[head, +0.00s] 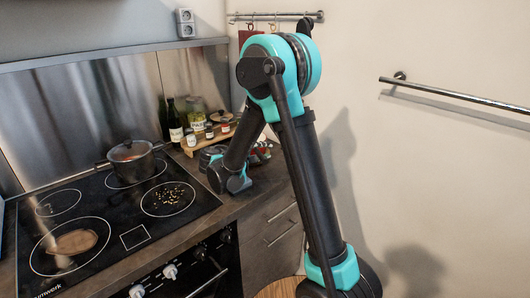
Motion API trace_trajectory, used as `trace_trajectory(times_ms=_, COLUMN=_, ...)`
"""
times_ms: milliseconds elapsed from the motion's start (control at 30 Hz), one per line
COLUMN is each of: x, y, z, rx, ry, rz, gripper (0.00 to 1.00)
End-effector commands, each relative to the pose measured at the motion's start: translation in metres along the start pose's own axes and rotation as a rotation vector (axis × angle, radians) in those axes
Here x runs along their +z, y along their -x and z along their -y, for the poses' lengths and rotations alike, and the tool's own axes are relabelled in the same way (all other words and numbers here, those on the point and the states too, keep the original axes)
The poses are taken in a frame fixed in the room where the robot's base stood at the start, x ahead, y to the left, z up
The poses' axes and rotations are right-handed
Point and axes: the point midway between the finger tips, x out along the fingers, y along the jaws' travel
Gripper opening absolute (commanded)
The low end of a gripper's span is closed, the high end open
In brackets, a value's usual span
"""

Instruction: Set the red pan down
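My gripper (212,156) is low over the counter, right of the stove. My own arm partly hides it and its fingers cannot be made out. A small patch of red (261,154) shows just right of my forearm, near the counter's back right corner. I cannot tell if it is the red pan, or whether my gripper touches it. No pan can be clearly recognised. A dark pot (131,160) with a reddish top stands on the back right burner of the stove.
The black cooktop (102,222) has scattered small bits (168,198) on its right burner and a brownish patch (74,242) on the front left one. Bottles (175,123) and jars on a wooden rack (205,138) stand behind my gripper. A wall rail (455,95) is at right.

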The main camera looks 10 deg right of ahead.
Motion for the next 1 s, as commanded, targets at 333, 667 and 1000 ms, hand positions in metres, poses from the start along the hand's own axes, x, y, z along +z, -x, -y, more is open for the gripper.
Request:
trace_trajectory(times_ms=333, x=0.000, y=0.002, z=-0.002, rx=0.000, ry=0.000, rz=-0.001, gripper=0.35)
trace_trajectory(times_ms=667, x=-0.001, y=0.059, z=-0.002, rx=0.000, ry=0.001, rz=-0.005, gripper=0.35)
trace_trajectory(times_ms=1000, x=-0.001, y=0.112, z=-0.002, rx=0.000, ry=0.000, rz=-0.002, gripper=0.35)
